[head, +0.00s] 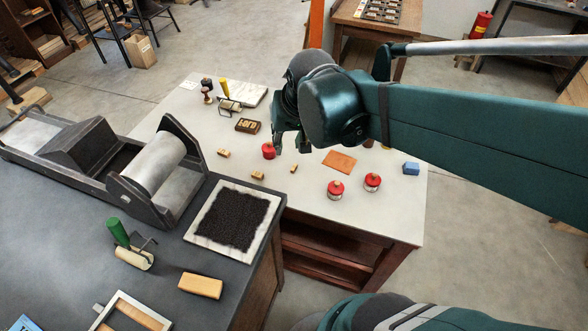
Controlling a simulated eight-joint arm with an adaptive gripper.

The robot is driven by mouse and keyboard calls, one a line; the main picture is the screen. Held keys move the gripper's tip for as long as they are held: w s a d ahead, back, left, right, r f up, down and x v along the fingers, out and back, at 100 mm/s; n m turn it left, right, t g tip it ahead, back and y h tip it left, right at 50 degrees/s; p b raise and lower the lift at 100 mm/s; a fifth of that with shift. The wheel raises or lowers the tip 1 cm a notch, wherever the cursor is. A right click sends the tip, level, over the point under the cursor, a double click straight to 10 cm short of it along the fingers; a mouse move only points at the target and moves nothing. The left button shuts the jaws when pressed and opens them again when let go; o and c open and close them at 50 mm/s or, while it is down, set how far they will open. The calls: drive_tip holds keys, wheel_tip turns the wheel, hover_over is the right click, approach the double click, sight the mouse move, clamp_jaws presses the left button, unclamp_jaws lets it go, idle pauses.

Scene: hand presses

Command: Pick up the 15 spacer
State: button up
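Several small tan blocks lie on the white table (330,215), and I cannot read a number on any of them, so I cannot tell which is the 15 spacer. One block (223,153) lies at the left, one (257,175) near the front edge, and one (293,169) just in front of my gripper. My gripper (291,149) hangs fingers down over the middle of the table, apart from the blocks in the picture. Its two fingers stand apart with nothing visible between them. My arm comes in from the right and hides part of the table behind it.
A red-topped jar (268,151) stands close beside my gripper's left finger. Two more (335,190) (372,182) stand at the right, near an orange-brown sheet (340,161) and a blue block (411,168). A dark lettered block (247,126) lies behind left. A press (160,165) stands on the dark bench.

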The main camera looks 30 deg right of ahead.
drive_tip(key=w+d+f+m+g, duration=0.2)
drive_tip(key=w+d+f+m, duration=0.15)
drive_tip(key=w+f, duration=0.45)
drive_tip(key=m+g+b, duration=0.1)
drive_tip(key=m+g, duration=0.2)
hover_over(294, 167)
drive_tip(key=shift+s+f, duration=0.1)
drive_tip(key=shift+f, duration=6.5)
drive_tip(key=shift+f, duration=1.3)
drive_tip(key=shift+f+b, duration=0.7)
drive_tip(key=shift+f, duration=1.9)
